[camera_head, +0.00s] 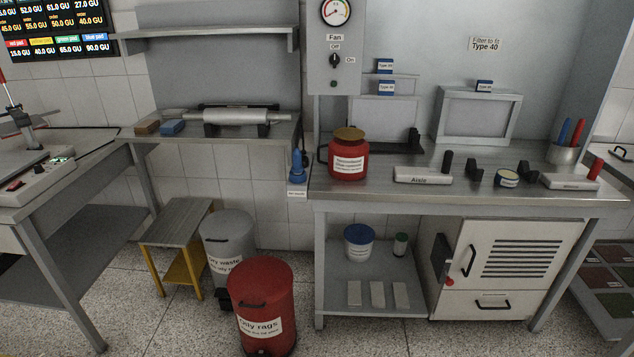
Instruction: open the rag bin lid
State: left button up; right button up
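The rag bin (264,310) is a red cylinder on the floor at the lower middle, with a white label reading "Oily rags". Its red lid (260,272) is shut on top. A dark handle shows on its front just below the lid. Neither of my grippers is in the head view.
A grey dry waste bin (228,245) stands right behind the rag bin. A yellow-legged step stool (177,230) is to its left. A steel bench (470,205) with a red canister (348,155) stands to the right.

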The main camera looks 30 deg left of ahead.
aim_at(260, 280)
jog(key=u, duration=1.55)
